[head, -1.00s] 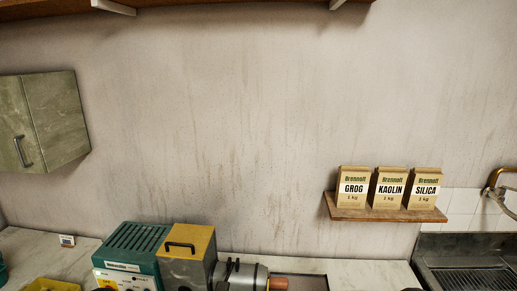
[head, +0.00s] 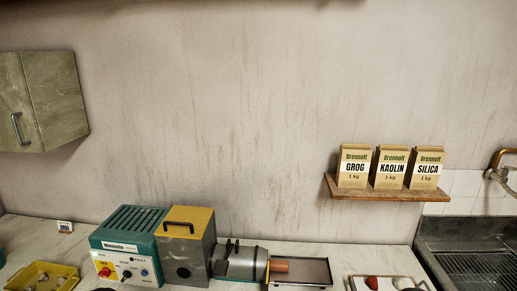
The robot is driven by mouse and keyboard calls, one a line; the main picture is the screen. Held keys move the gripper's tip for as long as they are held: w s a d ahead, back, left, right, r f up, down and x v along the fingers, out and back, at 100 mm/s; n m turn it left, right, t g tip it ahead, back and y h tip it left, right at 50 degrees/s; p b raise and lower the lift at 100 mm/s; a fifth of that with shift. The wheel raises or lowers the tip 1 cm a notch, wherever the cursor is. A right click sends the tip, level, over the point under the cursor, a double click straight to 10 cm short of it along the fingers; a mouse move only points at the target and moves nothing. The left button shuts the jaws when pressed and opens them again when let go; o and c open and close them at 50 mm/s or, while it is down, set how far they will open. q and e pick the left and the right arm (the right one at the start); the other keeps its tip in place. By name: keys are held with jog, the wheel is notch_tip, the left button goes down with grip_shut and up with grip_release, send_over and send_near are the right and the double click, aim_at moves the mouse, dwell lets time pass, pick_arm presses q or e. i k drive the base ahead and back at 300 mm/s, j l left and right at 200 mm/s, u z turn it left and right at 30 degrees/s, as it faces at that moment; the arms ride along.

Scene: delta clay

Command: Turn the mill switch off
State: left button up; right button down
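The mill (head: 185,247) stands on the counter below the wall, a machine with a teal housing, a grey box with a yellow top and a steel barrel to the right. Its white control panel (head: 126,270) faces front on the teal housing. A red switch (head: 104,272) on a yellow plate sits at the panel's left side, with small black knobs and a blue light beside it. The switch's position is too small to tell. Neither of my grippers shows in the head view.
A brown clay piece (head: 279,265) pokes from the barrel over a tray (head: 316,272). A yellow bin (head: 44,277) stands left of the mill. A sink (head: 470,245) is at right. A shelf (head: 375,194) with several bags and a cabinet (head: 40,101) hang on the wall.

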aim_at(106, 273)
jog(key=u, duration=1.35)
jog(key=j+z, duration=0.7)
jog(key=z, duration=0.2)
jog(key=k+j+z, duration=0.15)
jog(key=j+z, duration=0.15)
jog(key=z, duration=0.2)
